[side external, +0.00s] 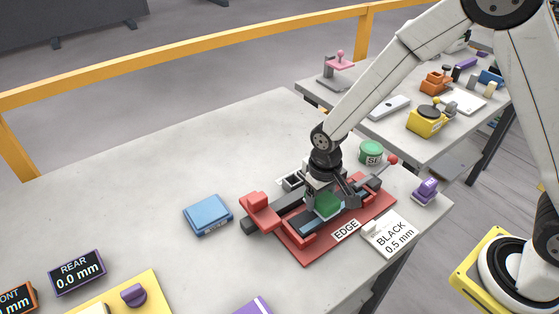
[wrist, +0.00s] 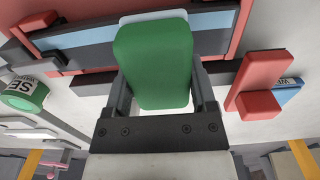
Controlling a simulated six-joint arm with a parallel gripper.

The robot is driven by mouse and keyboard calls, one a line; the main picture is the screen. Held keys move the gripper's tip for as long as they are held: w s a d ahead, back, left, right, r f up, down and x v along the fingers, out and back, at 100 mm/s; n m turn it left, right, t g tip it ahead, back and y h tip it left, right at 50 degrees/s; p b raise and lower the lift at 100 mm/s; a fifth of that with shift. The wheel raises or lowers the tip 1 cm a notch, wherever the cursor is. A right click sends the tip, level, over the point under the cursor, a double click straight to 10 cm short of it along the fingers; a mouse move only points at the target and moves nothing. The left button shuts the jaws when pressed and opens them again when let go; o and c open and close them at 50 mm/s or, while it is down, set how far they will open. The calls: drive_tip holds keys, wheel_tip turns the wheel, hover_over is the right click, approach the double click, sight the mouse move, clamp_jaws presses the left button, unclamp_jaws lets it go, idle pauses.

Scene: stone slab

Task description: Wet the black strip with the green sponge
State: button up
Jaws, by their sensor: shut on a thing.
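The green sponge (side external: 325,206) is held between the two fingers of my gripper (side external: 328,198), which is shut on it. The sponge also shows large in the wrist view (wrist: 153,60), with a finger on each side. It is over the red fixture (side external: 299,256), where a dark strip (wrist: 85,60) and a light blue band (wrist: 90,50) run side by side beneath it. The sponge hides the middle of both. I cannot tell whether the sponge touches the strip.
A red block (side external: 258,208) stands at the fixture's left end. A white card reading BLACK 0.5 mm (side external: 392,234), a green-lidded tin (side external: 371,152) and a purple item (side external: 426,190) are close by. A blue block (side external: 208,215) lies left; bare slab surrounds it.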

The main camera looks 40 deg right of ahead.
drive_tip(key=shift+r, duration=2)
drive_tip(key=shift+r, duration=1.5)
drive_tip(key=shift+s, duration=0.1)
